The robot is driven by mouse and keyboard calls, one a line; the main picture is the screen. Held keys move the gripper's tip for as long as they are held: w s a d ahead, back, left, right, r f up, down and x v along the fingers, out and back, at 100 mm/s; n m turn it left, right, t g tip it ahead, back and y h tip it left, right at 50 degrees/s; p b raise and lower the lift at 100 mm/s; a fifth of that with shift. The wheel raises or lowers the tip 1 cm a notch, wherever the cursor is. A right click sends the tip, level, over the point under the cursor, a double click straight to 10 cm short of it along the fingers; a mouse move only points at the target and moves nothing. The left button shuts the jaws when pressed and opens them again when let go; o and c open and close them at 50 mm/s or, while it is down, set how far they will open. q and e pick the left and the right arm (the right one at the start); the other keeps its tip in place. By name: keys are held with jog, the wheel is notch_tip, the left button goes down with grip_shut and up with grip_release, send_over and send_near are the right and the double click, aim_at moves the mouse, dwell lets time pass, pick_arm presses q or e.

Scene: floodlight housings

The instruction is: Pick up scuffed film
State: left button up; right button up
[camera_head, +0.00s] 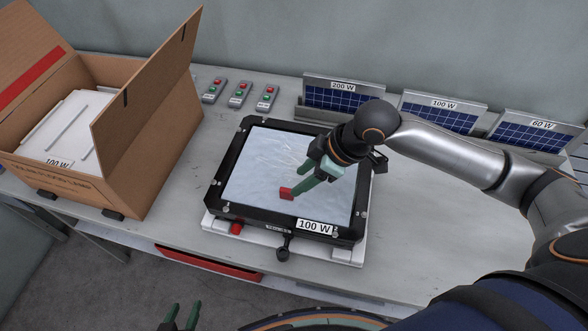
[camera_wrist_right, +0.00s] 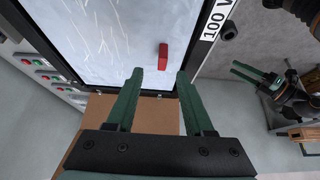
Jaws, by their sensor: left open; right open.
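The scuffed film (camera_head: 250,180) is a pale, translucent sheet with white scratch marks, lying over the face of the black floodlight housing (camera_head: 228,209) labelled 100 W. A red tab (camera_head: 286,193) stands at the film's lower right area; it also shows in the right wrist view (camera_wrist_right: 163,57). My right gripper (camera_head: 296,181) is open over the film, its green fingertips close to the tab. In the wrist view the tab appears just beyond and between the fingertips (camera_wrist_right: 160,73); contact cannot be told. My left gripper (camera_head: 185,305) is open and empty, low in front of the table.
The housing rests on a white fixture (camera_head: 345,251) with a dark knob (camera_head: 283,253) at the front. An open cardboard box (camera_head: 150,150) stands left. Switch boxes (camera_head: 240,94) and solar panels (camera_head: 345,95) line the back. The table right of the housing is clear.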

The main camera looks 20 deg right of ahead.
aim_at(287, 190)
jog(key=x, duration=0.6)
jog(key=shift+a+f, duration=0.25)
jog(key=shift+a, duration=0.05)
grip_shut()
dwell(0.4)
